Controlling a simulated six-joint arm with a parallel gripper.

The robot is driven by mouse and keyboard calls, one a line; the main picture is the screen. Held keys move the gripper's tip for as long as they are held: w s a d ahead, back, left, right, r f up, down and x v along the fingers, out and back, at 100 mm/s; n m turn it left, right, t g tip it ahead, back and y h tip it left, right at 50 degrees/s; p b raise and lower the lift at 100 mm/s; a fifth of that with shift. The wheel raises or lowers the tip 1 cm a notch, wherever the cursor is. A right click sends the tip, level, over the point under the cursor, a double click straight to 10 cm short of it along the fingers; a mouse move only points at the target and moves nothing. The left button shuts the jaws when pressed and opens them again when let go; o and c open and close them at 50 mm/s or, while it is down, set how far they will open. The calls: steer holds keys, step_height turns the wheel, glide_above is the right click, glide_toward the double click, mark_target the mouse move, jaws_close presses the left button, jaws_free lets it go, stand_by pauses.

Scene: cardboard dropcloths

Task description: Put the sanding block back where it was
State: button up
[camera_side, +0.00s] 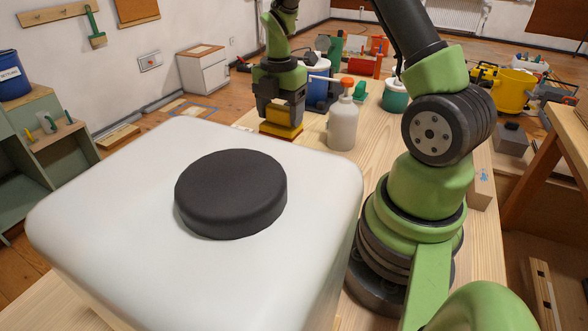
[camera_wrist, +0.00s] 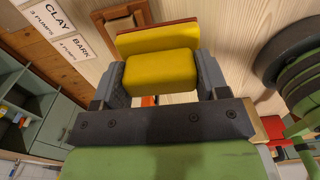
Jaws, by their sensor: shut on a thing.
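The sanding block (camera_side: 283,131) is yellow with a thin brown underside and a raised grip on top. My gripper (camera_side: 280,108) is shut on that grip, pointing down at the far part of the wooden bench. In the wrist view the block (camera_wrist: 161,72) sits between the two grey fingers (camera_wrist: 160,84), its wider base beyond the grip. The block is at or just above the bench top; I cannot tell whether it touches. A small brown wooden frame or holder (camera_wrist: 124,20) lies close beside the block in the wrist view.
A white bottle with an orange cap (camera_side: 343,123) stands just right of the block. A blue-and-white pail (camera_side: 319,88) and a teal pot (camera_side: 395,95) are behind. A big white container with a black lid (camera_side: 100,205) fills the foreground. Labels reading CLAY and BARK (camera_wrist: 60,30) lie beyond the gripper.

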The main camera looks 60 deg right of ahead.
steer(key=s+f, duration=0.2)
steer(key=f, duration=0.1)
steer(key=s+d+f, duration=0.1)
steer(key=s+f, duration=0.2)
steer(key=shift+d, duration=0.15)
steer(key=shift+f, duration=2.25)
steer(key=shift+f, duration=0.1)
steer(key=o, duration=0.9)
